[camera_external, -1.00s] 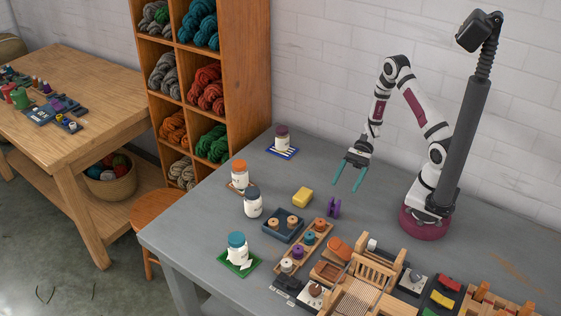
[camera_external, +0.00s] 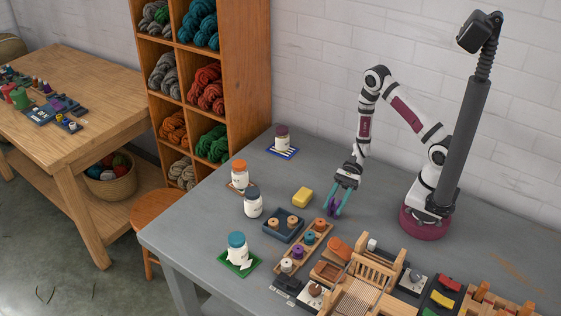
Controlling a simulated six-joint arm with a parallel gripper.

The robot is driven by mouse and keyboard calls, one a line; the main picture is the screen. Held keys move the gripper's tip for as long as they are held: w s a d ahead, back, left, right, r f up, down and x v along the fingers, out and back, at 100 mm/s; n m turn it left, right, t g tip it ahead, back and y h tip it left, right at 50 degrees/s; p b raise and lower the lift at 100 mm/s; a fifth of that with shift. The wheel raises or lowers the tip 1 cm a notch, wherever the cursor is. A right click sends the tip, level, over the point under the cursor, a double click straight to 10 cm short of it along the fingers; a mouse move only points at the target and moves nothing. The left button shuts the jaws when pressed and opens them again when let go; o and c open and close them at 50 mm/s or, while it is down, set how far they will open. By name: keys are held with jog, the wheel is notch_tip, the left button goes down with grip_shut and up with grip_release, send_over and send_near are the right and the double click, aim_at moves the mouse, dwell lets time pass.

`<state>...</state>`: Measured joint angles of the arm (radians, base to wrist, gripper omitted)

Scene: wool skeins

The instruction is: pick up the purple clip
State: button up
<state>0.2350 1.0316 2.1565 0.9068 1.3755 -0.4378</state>
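The purple clip (camera_external: 331,206) stands on the grey table, to the right of the yellow block. My gripper (camera_external: 335,209) is lowered over it, pointing down, with its teal fingertips at the clip and close to the table top. The fingers cover part of the clip. One finger shows on the right side of the clip; the other is partly lost against it. I cannot tell whether the fingers press on the clip or only stand around it.
A wooden tray with coloured spools (camera_external: 317,226) and a dark tray (camera_external: 272,229) are in front. Jars (camera_external: 253,203) stand further left. The table behind my gripper is clear.

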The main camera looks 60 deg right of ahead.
grip_shut()
